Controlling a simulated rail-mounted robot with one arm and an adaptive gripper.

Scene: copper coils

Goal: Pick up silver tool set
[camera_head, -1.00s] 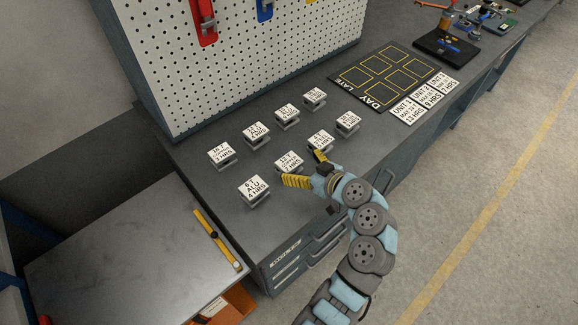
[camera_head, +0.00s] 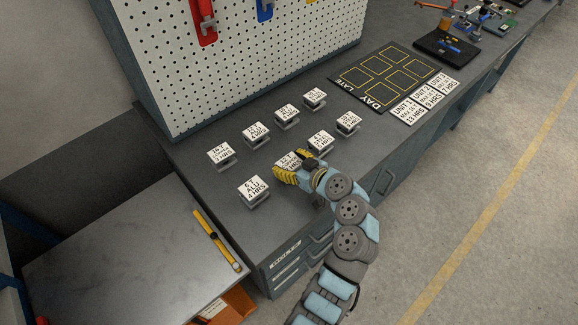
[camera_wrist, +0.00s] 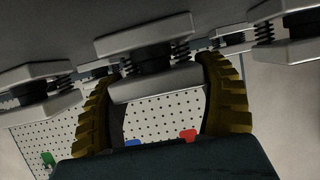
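Several silver spools with white label tops stand on the dark bench; I cannot tell which one the task calls the silver tool set. My gripper (camera_head: 286,163) is at the middle front spool (camera_head: 287,161), partly covering it. In the wrist view, which is upside down, a silver spool (camera_wrist: 150,88) with a dark core sits between the two yellow fingers of my gripper (camera_wrist: 155,72). The fingers are apart, one on each side, and very near its edges; firm contact does not show. The front-left spool (camera_head: 254,190), labelled ALU, stands left of my gripper.
Other spools stand close by, including one to the right (camera_head: 321,141) and a back row (camera_head: 257,133). A pegboard (camera_head: 240,60) rises behind. A black mat with yellow squares (camera_head: 354,76) lies farther right. A lower metal table (camera_head: 120,260) is at left.

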